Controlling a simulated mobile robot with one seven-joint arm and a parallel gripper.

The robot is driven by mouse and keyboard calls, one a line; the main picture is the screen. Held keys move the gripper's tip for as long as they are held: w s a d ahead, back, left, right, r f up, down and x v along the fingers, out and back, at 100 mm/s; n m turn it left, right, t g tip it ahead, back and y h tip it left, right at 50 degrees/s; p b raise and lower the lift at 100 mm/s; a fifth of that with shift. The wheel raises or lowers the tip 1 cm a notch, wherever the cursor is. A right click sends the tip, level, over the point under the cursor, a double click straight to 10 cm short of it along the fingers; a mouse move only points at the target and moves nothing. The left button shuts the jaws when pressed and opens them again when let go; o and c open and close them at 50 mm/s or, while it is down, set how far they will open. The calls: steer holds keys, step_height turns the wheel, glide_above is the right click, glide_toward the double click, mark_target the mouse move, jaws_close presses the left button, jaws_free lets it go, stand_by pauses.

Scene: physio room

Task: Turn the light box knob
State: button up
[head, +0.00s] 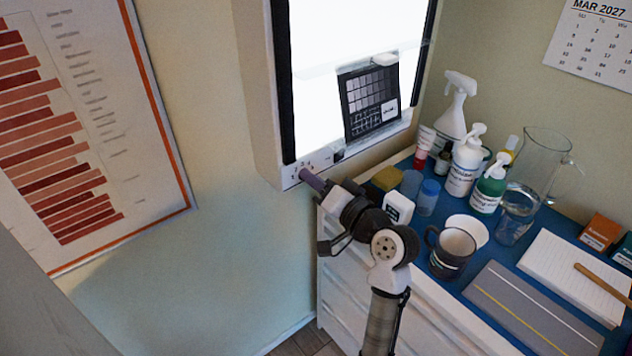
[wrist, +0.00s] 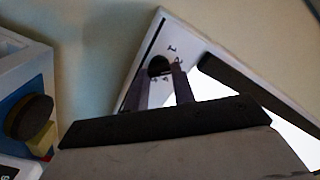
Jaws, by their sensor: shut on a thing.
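The light box (head: 262,110) hangs on the wall with its bright white panel lit. Its knob (wrist: 158,66) is a dark round piece on the box's white lower edge strip, with small marks around it in the wrist view. My gripper (head: 306,176) reaches up to the lower left corner of the box in the head view and covers the knob there. In the wrist view the two fingers of my gripper (wrist: 163,76) stand on either side of the knob and are shut on it. The exact turn of the knob is too small to read.
A grey step chart (head: 370,98) is fixed on the lit panel. Below, a blue-topped cabinet (head: 455,283) holds spray and pump bottles (head: 466,160), a dark mug (head: 450,253), a clear jug (head: 533,170) and a notepad (head: 575,275).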

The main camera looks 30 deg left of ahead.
steer(key=n+b, duration=0.7)
steer(key=b, duration=0.1)
steer(key=shift+s+n, duration=0.1)
steer(key=shift+n, duration=0.2)
stand_by(0.5)
steer(key=o, duration=1)
steer(key=b+v, duration=0.2)
steer(key=v, duration=1.1)
steer(key=shift+s+d+r, duration=0.1)
steer(key=shift+d, duration=0.3)
